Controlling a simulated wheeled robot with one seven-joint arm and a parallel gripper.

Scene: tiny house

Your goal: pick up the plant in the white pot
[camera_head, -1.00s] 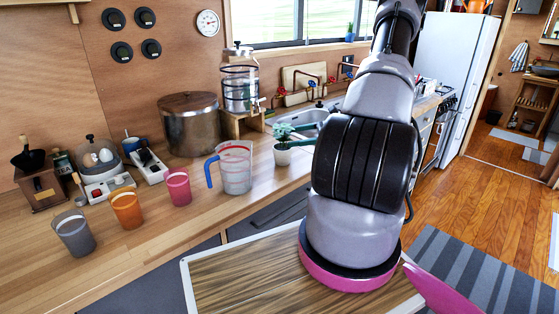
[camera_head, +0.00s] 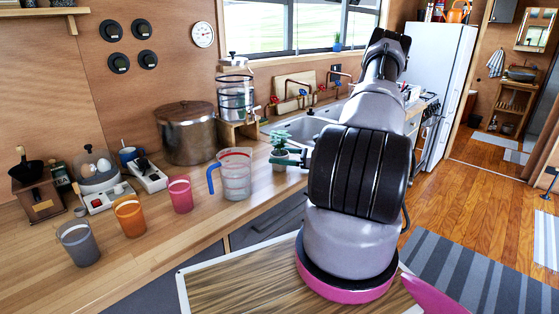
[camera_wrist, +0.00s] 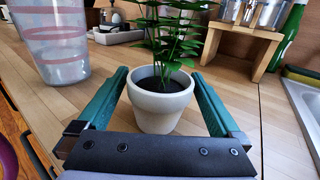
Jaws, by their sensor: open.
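The plant in the white pot (camera_wrist: 160,104) stands upright on the wooden counter, with dark soil and green leaves. In the head view the plant (camera_head: 280,140) is beside the sink, partly covered by my arm. My gripper (camera_wrist: 162,82) is open, its green fingers on the left and right of the pot. A gap shows between each finger and the pot. In the head view a small part of my gripper shows beside the pot; the rest is hidden by my arm.
The clear measuring jug (camera_head: 236,175) stands left of the plant; it is also close by in the wrist view (camera_wrist: 52,40). The sink (camera_head: 298,128) lies to the right. A wooden stand (camera_wrist: 240,44) is behind the plant. Several cups line the counter's left.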

